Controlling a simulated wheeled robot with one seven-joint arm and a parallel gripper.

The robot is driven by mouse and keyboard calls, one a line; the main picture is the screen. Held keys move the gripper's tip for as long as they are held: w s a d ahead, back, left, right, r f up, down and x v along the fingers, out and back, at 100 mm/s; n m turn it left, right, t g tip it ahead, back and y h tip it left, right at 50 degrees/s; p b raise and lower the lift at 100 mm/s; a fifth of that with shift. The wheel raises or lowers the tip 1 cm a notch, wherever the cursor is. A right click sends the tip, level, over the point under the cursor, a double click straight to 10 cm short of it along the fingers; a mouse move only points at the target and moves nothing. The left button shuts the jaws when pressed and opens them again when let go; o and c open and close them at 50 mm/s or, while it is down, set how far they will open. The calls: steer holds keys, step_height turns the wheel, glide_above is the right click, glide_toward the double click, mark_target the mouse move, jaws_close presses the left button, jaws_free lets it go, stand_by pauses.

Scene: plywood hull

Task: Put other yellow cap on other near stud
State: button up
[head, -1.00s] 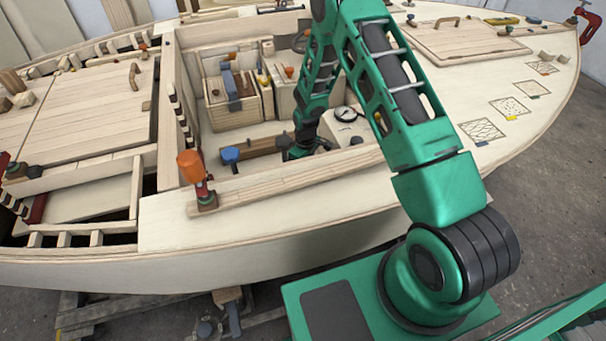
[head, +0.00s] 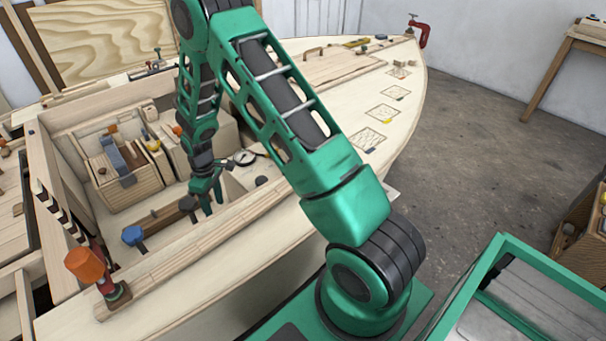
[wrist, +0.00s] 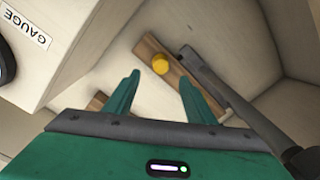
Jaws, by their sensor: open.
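A small round yellow cap (wrist: 160,63) sits on a narrow wooden strip (wrist: 150,45) in the wrist view. My gripper (wrist: 158,81) is open and empty, its two green fingers apart. The cap shows beyond the fingertips, roughly between them; I cannot tell how far. The cap is not distinguishable in the head view. I cannot make out a stud in either view.
A white box marked GAUGE (wrist: 28,28) stands left of the fingers in the wrist view. A dark-headed tool (wrist: 215,80) lies right of the strip. In the head view, a blue tool head (head: 133,236) and an orange-handled tool (head: 88,265) are near the cockpit edge.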

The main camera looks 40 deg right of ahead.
steer(key=s+d+r+m, duration=0.2)
steer(key=s+d+r, duration=0.25)
steer(key=r, duration=0.35)
steer(key=s+d+r+m+h, duration=0.1)
steer(key=s+d+r+m, duration=0.1)
steer(key=s+d+r, duration=0.4)
steer(key=s+d+r+m, duration=0.2)
steer(key=s+d+r, duration=0.1)
steer(key=r, duration=0.6)
steer(key=s+d+r+m, duration=0.1)
steer(key=s+r+m, duration=0.2)
steer(key=s, duration=0.9)
steer(key=s+d+r+m, duration=0.2)
steer(key=s+r+m, duration=0.2)
steer(key=s, duration=0.9)
step_height(320, 180, up, 2)
steer(key=shift+r+y, duration=0.1)
steer(key=shift+y, duration=0.3)
